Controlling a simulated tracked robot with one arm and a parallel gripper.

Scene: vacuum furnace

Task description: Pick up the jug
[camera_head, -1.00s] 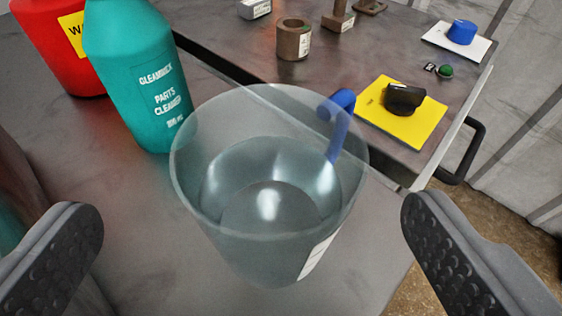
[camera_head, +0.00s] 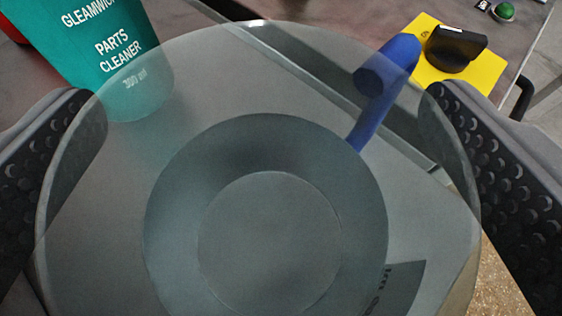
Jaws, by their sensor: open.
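The jug (camera_head: 265,140) is a clear, round, see-through vessel with a blue handle (camera_head: 388,85) at its far right side. It fills most of the view, seen from above into its open top. A label with dark print shows at its lower right. My gripper (camera_head: 262,170) is open, with one dark, studded finger on each side of the jug. The left finger is partly seen through the jug's wall, and the right finger is at its right rim. I cannot tell whether either finger touches the jug.
A teal parts cleaner bottle (camera_head: 95,45) stands close behind the jug at the left, near the left finger. A black knob (camera_head: 455,48) on a yellow plate (camera_head: 425,72) and a green button (camera_head: 502,11) are at the upper right. A black bar handle (camera_head: 521,98) is at the right edge.

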